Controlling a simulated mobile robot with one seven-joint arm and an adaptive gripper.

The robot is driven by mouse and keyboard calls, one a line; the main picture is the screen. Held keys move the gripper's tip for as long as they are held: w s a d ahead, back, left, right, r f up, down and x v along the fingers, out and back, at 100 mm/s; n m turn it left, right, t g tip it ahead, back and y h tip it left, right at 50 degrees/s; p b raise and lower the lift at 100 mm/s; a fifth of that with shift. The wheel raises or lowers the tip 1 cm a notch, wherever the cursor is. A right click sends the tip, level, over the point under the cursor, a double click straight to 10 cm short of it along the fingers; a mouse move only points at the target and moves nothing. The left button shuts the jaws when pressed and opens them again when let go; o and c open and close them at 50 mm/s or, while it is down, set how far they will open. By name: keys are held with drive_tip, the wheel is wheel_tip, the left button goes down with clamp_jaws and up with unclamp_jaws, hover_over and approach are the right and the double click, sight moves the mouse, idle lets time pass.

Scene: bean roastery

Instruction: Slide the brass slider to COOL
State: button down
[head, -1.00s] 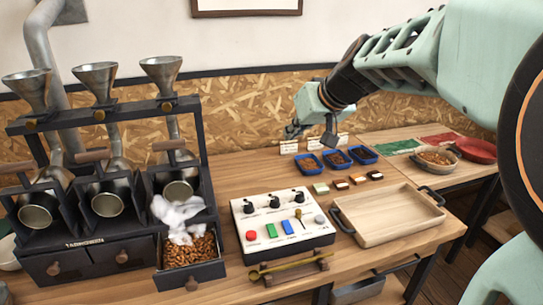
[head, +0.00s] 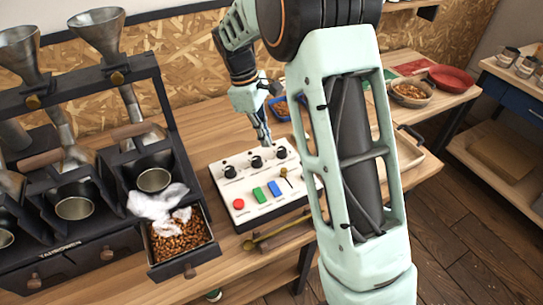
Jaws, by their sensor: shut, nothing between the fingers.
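The white control panel (head: 262,187) lies on the wooden bench, with black knobs along its back and a red, a green and a blue button in front. The brass slider (head: 285,173) stands in a slot at the panel's right side, near the blue button. Any COOL lettering is too small to read. My gripper (head: 266,142) points down above the back edge of the panel, behind the knobs. It is shut and empty, and looks apart from the slider. My arm hides the panel's right end.
The roaster rack with metal funnels (head: 100,35) stands at left, its open drawer of beans (head: 180,240) beside the panel. A brass scoop (head: 275,233) lies in front. A blue tray (head: 281,108) is behind my gripper. A wooden tray (head: 408,152) is partly hidden by my arm.

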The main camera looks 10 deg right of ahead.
sight(277, 174)
drive_tip(key=shift+s, duration=0.1)
drive_tip(key=x, duration=1)
idle(0.3)
